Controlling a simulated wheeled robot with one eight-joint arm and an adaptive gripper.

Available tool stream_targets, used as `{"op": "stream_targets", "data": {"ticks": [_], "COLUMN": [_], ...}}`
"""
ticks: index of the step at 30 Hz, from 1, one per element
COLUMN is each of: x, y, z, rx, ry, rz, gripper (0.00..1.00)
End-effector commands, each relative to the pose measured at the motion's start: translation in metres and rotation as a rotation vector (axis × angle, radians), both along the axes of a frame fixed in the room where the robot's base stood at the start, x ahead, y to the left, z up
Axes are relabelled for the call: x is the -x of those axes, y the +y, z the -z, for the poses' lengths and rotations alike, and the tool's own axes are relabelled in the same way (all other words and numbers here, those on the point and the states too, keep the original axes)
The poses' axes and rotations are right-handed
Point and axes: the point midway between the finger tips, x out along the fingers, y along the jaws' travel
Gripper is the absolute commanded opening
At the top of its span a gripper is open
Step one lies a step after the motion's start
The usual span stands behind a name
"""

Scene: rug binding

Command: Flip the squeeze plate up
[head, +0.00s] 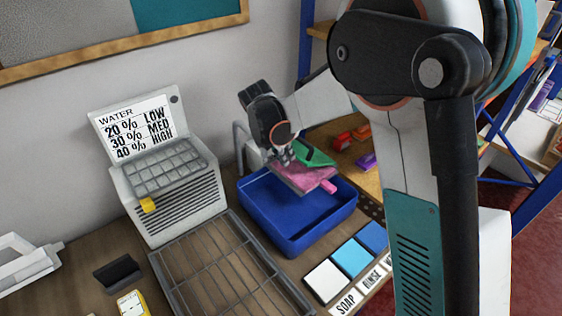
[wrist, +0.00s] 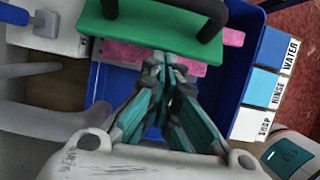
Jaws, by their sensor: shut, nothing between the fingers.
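A green plate (head: 316,157) sits over the blue tub, and I take it to be the squeeze plate. In the wrist view the green plate (wrist: 150,32) carries a black handle. A pink piece (head: 308,178) lies below it, with a thin grey edge under it. It also shows in the wrist view (wrist: 124,53). My gripper (head: 284,160) points down at the left side of the green plate. In the wrist view its fingertips (wrist: 166,58) are together at the plate's edge, empty; contact is unclear. The gripper partly hides the plate in the head view.
The blue tub (head: 270,217) stands on the bench behind a wire rack (head: 215,265). A white machine with a water chart (head: 178,185) stands left. White, light blue and blue pads (head: 351,257) lie to the right. Small coloured blocks (head: 342,141) lie behind the tub.

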Motion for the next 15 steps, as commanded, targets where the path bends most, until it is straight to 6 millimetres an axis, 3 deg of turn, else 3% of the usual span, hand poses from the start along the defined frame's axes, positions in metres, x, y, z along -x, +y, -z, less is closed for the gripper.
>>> {"op": "stream_targets", "data": {"ticks": [1,15], "x": [-0.008,-0.038], "y": [-0.017,-0.061], "z": [-0.012,-0.063], "rx": [-0.023,-0.339], "ry": [0.014,0.229], "rz": [0.017,0.012], "gripper": [0.00,0.00]}}
